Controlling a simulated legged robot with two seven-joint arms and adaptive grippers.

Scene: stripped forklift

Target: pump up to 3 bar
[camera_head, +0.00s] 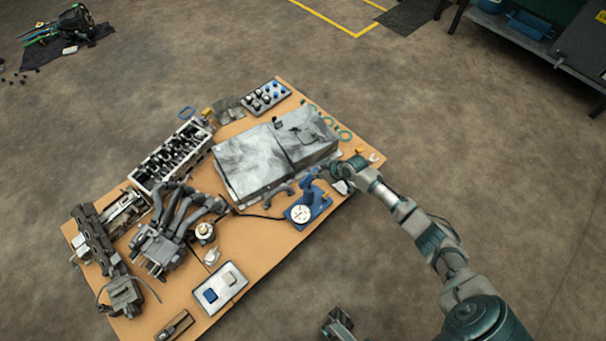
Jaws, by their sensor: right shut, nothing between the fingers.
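A blue hand pump (318,206) stands on the front right edge of the tan work board. Its round white gauge (300,214) faces up, but the needle and the numbers are too small to read. A black hose (262,216) runs left from the pump toward the engine parts. My right gripper (328,173) reaches in from the right at the top of the pump's blue handle. It is shut with nothing in it; whether it touches the handle I cannot tell.
A large grey metal cover (262,160) lies just behind the pump. An engine block (172,155), manifold pipes (185,208) and a tray with two pads (222,288) fill the left side. The floor in front of the board is clear.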

